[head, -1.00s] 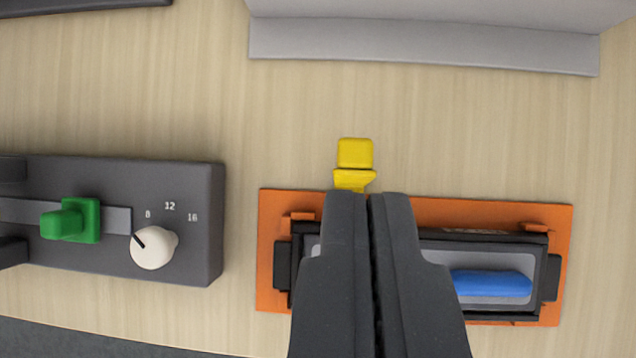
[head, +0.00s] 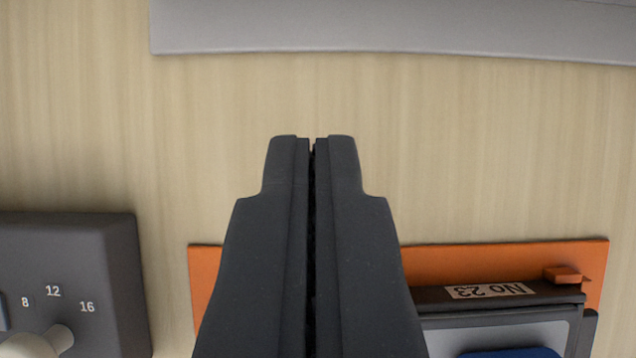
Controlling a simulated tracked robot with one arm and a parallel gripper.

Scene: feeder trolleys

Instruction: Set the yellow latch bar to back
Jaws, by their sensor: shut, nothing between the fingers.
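My gripper (head: 312,140) is shut and empty in the middle of the head view, with its fingers pointing to the back over bare wood. The yellow latch bar is not visible now; my gripper covers the spot around the middle of the orange plate (head: 470,260), where the bar showed earlier. A dark feeder unit (head: 430,299) with a "No 23" label sits on the orange plate. Its blue part (head: 512,353) shows at the bottom edge.
A dark control box (head: 100,250) with a white knob (head: 40,343) and marks 8, 12 and 16 stands at the lower left. A grey ledge (head: 400,30) runs along the back. The wood (head: 480,150) between ledge and plate is clear.

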